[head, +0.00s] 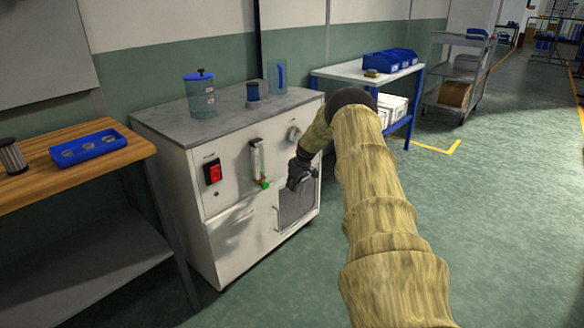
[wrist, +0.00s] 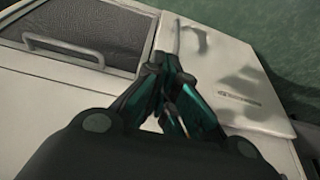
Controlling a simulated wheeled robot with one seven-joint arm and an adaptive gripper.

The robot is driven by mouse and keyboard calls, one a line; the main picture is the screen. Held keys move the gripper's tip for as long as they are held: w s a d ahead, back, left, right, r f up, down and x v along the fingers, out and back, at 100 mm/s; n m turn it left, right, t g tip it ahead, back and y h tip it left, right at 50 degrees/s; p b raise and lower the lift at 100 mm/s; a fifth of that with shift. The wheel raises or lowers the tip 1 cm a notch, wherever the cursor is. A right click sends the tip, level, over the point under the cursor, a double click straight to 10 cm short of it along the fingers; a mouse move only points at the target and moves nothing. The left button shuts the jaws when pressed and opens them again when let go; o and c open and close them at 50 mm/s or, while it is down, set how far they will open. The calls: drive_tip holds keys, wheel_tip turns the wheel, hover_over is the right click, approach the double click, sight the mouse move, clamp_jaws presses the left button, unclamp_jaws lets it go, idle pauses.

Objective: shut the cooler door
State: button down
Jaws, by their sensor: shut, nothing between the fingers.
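The cooler (head: 172,158) is a white cabinet with a grey top, standing against the wall. Its door (head: 238,232) is the plain white panel at the lower left of the front. In the wrist view the door (wrist: 255,75) lies right of the fingers, with a shadow across it. It looks nearly in line with the front; whether a small gap is left I cannot tell. My gripper (head: 292,184) is in front of the cooler, right of the door, by the dark grille. In the wrist view my gripper (wrist: 172,52) is shut and empty, its tips near the door's edge. Contact is unclear.
The dark grille (wrist: 92,32) has a bar handle beside it. A red switch (head: 213,172) and a flow tube (head: 258,163) are on the cooler's front. A wooden bench (head: 55,178) stands left, a blue-legged table (head: 340,72) right. The green floor in front is clear.

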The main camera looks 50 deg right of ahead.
drive_tip(key=shift+a+p+v, duration=0.15)
drive_tip(key=shift+p+v, duration=0.15)
drive_tip(key=shift+v, duration=0.95)
drive_tip(key=shift+a+p+v, duration=0.1)
drive_tip(key=shift+p+v, duration=0.15)
drive_tip(key=shift+v, duration=1)
drive_tip(key=shift+f, duration=0.2)
